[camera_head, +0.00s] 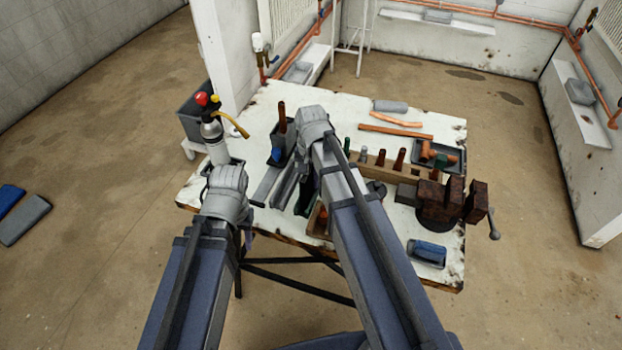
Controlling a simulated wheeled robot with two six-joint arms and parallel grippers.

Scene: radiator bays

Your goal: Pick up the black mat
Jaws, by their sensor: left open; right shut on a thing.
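I cannot pick out a black mat for certain. My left gripper (243,222) is over the table's front left edge, mostly hidden under its grey wrist. It is open. My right gripper (304,192) is low over the left middle of the table, partly hidden by its own arm. It is shut on a dark thing, too covered to name. A grey roll (390,106) lies at the back of the white worn table (445,125).
A rusty vise (440,203) stands at the table's right side, with a blue roll (427,253) in front. A torch bottle (213,135) stands left. Blue and grey pads (25,220) lie on the floor.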

